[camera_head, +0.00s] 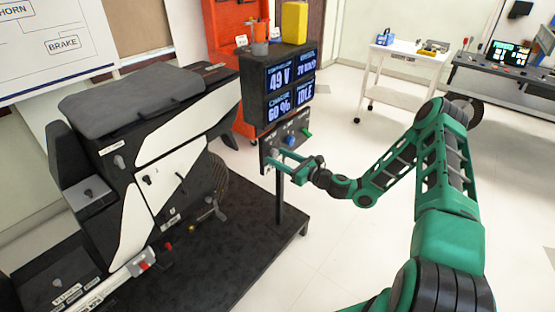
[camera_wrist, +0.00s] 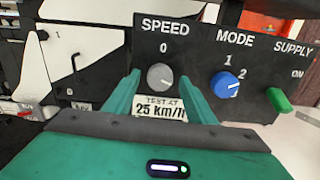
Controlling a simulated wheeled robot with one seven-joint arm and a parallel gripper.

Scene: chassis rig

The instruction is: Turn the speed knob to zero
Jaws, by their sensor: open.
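The grey speed knob (camera_wrist: 160,76) sits on the black control panel (camera_wrist: 200,50) below the label SPEED and a 0. A light mark on it seems to point to the lower right, away from the 0. My gripper (camera_wrist: 159,93) is open, with one green finger on each side of the knob; whether either finger touches it, I cannot tell. In the head view my gripper (camera_head: 279,160) is at the panel's lower left, and the knob is hard to make out there. A plate (camera_wrist: 160,106) below the knob reads TEST AT 25 km/h.
To the knob's right are a blue mode knob (camera_wrist: 226,84) and a green supply lever (camera_wrist: 278,100). A display box (camera_head: 252,88) above the panel shows 49 V, 60 %, IDLE and a blurred km/h value. A scooter-like chassis (camera_head: 150,160) stands left on a dark platform (camera_head: 265,240).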

